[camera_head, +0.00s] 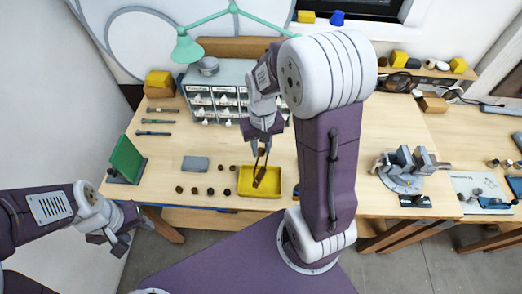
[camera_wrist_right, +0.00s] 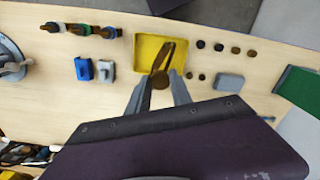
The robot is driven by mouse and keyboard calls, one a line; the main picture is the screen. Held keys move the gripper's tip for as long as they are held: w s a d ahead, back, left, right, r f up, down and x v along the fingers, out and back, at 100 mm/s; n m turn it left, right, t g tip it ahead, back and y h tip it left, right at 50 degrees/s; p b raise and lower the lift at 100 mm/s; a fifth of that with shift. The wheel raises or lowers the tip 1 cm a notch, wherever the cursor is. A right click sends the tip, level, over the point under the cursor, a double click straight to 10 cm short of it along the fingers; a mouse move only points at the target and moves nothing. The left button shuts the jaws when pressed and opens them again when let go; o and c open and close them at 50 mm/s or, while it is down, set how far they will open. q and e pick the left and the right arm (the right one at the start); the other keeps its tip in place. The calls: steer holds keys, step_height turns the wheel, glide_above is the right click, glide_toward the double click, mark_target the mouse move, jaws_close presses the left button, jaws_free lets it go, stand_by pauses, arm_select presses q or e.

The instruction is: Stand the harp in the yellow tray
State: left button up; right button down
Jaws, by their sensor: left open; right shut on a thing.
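In the right wrist view the harp (camera_wrist_right: 166,57) hangs between the fingertips of the right gripper (camera_wrist_right: 160,84), across the inside of the yellow tray (camera_wrist_right: 148,42). I cannot tell whether its lower end touches the tray floor. My left gripper (camera_head: 118,228) is open and empty, low at the left, off the table's front edge.
Several small dark round parts (camera_head: 195,190) and a grey block (camera_head: 195,163) lie left of the tray. A green board (camera_head: 127,158) stands further left. A drawer cabinet (camera_head: 215,95) stands behind, and a grey vise (camera_head: 405,170) is to the right.

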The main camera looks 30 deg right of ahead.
mark_target(261, 148)
steer(key=shift+w+d+f, duration=0.25)
steer(key=shift+w+f, duration=0.2)
steer(key=shift+w, duration=0.25)
steer(key=shift+s+f, duration=0.15)
steer(key=shift+f, duration=0.1)
step_height(261, 148, down, 3)
steer(key=shift+s+r+p, duration=0.1)
steer(key=shift+r+p, duration=0.1)
steer(key=shift+p, duration=0.4)
steer(key=shift+f, duration=0.6)
steer(key=c, duration=1.1)
jaws_free()
steer(key=shift+r, duration=0.1)
steer(key=shift+c, duration=0.2)
